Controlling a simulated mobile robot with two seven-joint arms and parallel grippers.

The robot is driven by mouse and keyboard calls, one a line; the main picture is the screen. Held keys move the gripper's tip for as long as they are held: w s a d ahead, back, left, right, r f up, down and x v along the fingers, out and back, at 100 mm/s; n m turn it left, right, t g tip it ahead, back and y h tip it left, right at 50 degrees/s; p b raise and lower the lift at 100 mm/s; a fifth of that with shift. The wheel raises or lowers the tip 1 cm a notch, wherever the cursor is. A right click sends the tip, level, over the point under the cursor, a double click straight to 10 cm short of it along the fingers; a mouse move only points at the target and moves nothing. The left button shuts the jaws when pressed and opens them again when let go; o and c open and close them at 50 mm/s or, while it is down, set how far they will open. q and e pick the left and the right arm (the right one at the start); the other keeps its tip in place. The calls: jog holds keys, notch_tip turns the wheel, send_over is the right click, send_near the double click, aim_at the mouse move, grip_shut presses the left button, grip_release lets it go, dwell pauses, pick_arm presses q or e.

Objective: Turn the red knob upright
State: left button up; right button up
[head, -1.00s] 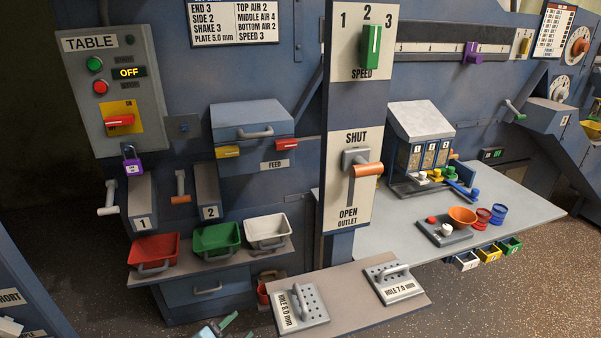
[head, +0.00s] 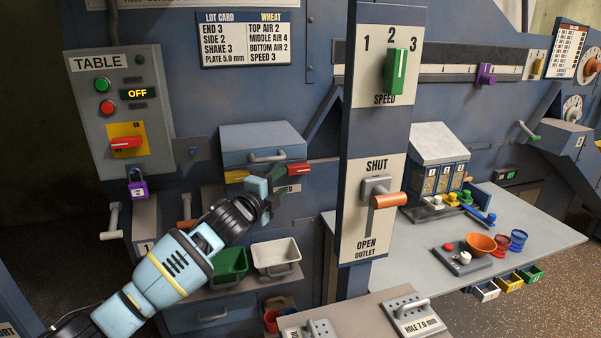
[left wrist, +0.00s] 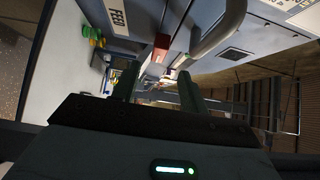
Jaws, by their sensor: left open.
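A red knob (head: 299,169) with a white line lies sideways at the right of the feed box (head: 262,146). In the left wrist view a red block, apparently this knob (left wrist: 161,42), shows beyond my fingers. My left gripper (head: 276,188) is open, just left of and below the knob in the head view, its fingers pointing up and right. In the left wrist view the open fingers (left wrist: 158,90) show no object clearly held; contact cannot be told. Another red knob (head: 126,142) lies sideways on the yellow plate of the TABLE panel, whose display reads OFF. My right gripper is not in view.
A grey handle (left wrist: 218,28) juts out close to my fingers. A yellow knob (head: 237,176) is left on the box. The outlet post (head: 375,140) stands to the right.

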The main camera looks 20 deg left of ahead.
aim_at(296, 173)
pick_arm(q)
jog(key=shift+w+d+f+b, duration=0.1)
jog(key=shift+w+d+b, duration=0.1)
jog(key=shift+w, duration=0.9)
jog(key=shift+w+d+f+b, duration=0.15)
jog(key=shift+w+d, duration=0.1)
jog(key=shift+w, duration=0.85)
jog(key=shift+w+d+r+b, duration=0.1)
jog(key=shift+w+d+b, duration=0.1)
jog(key=shift+w, duration=1.35)
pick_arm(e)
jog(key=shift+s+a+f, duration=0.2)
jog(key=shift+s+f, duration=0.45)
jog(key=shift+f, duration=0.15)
